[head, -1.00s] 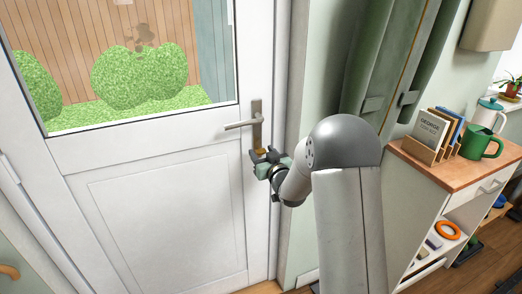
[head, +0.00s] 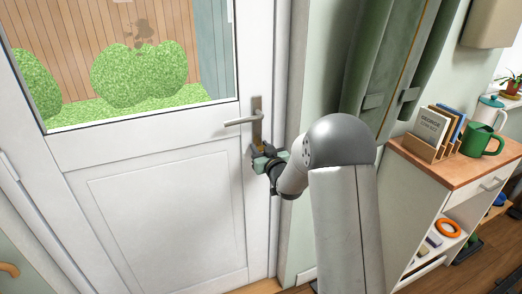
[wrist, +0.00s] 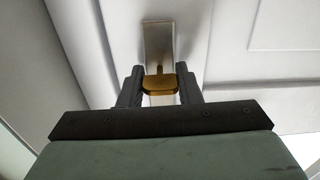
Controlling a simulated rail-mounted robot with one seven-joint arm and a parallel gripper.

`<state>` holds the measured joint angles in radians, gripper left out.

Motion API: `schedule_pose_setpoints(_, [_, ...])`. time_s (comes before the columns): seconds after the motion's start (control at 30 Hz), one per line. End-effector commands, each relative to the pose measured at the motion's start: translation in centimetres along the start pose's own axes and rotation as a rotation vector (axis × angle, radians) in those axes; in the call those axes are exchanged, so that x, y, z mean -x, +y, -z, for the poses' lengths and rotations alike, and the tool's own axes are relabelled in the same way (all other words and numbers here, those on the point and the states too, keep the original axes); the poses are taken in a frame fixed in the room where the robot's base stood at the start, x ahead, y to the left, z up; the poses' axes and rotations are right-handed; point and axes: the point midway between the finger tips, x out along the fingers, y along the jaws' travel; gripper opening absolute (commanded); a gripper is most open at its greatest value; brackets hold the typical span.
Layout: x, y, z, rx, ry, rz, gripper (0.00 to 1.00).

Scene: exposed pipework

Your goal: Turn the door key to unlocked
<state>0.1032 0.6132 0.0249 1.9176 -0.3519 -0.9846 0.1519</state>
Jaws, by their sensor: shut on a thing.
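The door key (wrist: 160,84) has a flat brass bow and sits in the lock plate below the handle. In the wrist view the lock plate (wrist: 157,42) is a metal strip behind the key. My gripper (wrist: 160,88) is shut on the key bow, with one dark finger on each side. In the head view my gripper (head: 262,154) is at the lower end of the plate, and the key is mostly hidden behind it. The white door (head: 165,200) appears closed, and its lever handle (head: 243,121) points left, roughly level.
The door frame and pale green wall stand just right of my gripper. The space left of the handle is clear.

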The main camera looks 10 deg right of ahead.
Motion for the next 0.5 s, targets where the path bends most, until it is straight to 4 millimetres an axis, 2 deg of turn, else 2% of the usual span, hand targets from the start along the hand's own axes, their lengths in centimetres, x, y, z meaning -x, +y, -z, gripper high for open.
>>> schedule_pose_setpoints(0.27, [-0.03,-0.1,-0.69,0.161,0.005,0.0,0.08])
schedule_pose_setpoints(0.5, [-0.03,-0.14,-0.79,0.382,0.006,0.0,0.08])
